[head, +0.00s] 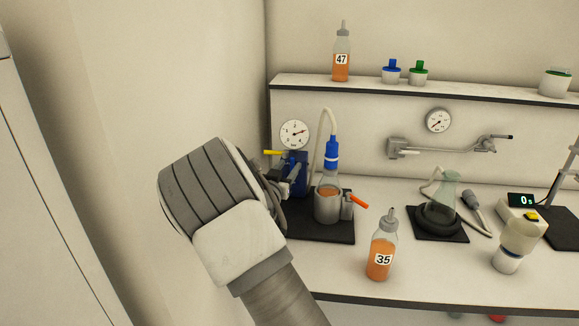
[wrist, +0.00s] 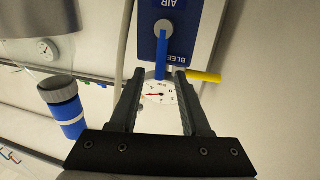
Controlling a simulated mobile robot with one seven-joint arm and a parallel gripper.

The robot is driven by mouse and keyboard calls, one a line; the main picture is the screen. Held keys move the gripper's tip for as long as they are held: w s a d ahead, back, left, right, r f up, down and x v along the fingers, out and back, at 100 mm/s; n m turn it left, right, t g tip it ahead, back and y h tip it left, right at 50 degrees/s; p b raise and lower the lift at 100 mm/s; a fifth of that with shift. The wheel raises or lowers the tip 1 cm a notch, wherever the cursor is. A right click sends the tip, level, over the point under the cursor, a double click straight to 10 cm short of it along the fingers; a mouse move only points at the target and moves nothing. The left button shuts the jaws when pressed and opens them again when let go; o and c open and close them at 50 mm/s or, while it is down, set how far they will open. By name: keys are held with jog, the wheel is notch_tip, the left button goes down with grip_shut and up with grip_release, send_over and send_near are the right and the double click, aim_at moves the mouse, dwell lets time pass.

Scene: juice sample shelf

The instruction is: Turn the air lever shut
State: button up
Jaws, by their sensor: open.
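The air lever (wrist: 162,55) is a blue bar on a round pivot beside the word AIR, on a blue box; in the wrist view it points from the pivot down toward my gripper. My gripper (wrist: 161,76) is open, its two fingertips either side of the lever's free end, with a gap showing on both sides. Whether a finger touches it cannot be told. A yellow lever (wrist: 204,77) sticks out sideways by the BLEED label, right of my fingers. In the head view the blue box (head: 293,172) stands behind my wrist, which hides much of it and my gripper.
A blue-capped vessel (head: 328,190) with a hose stands right beside the box, with an orange handle (head: 358,201). A pressure gauge (head: 294,134) is on the wall behind. Bottle 35 (head: 382,250) stands in front. A flask (head: 440,200) is further right. The wall is close on the left.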

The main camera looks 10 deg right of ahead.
jog(key=shift+w+d, duration=0.3)
jog(key=shift+w, duration=0.3)
grip_shut()
dwell(1.1)
